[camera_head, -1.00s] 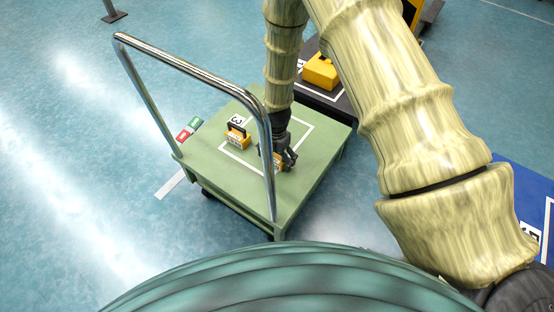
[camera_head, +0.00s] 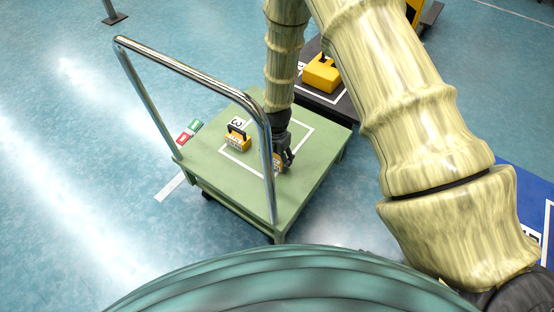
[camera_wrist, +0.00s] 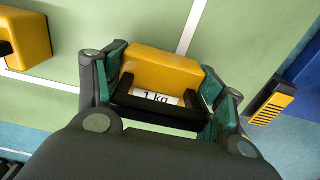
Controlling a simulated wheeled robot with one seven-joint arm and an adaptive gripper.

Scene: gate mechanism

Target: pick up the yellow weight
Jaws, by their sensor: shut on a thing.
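My gripper (camera_head: 284,155) is low over the green cart (camera_head: 217,176), near its right side. In the wrist view my gripper (camera_wrist: 163,100) is shut on a yellow weight (camera_wrist: 160,68) with a black handle and a "1 kg" label, one finger on each side. In the head view this weight (camera_head: 277,161) is mostly hidden behind the cart's rail and my gripper. I cannot tell whether it touches the cart top. A second yellow weight (camera_head: 237,142) with a black handle stands apart on the cart; it also shows in the wrist view (camera_wrist: 27,38).
The cart's metal push rail (camera_head: 190,72) rises close to my gripper. A yellow block (camera_head: 321,74) sits on a dark platform (camera_head: 341,106) behind the cart. A blue mat (camera_head: 516,190) lies at the right. The floor at the left is mostly clear.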

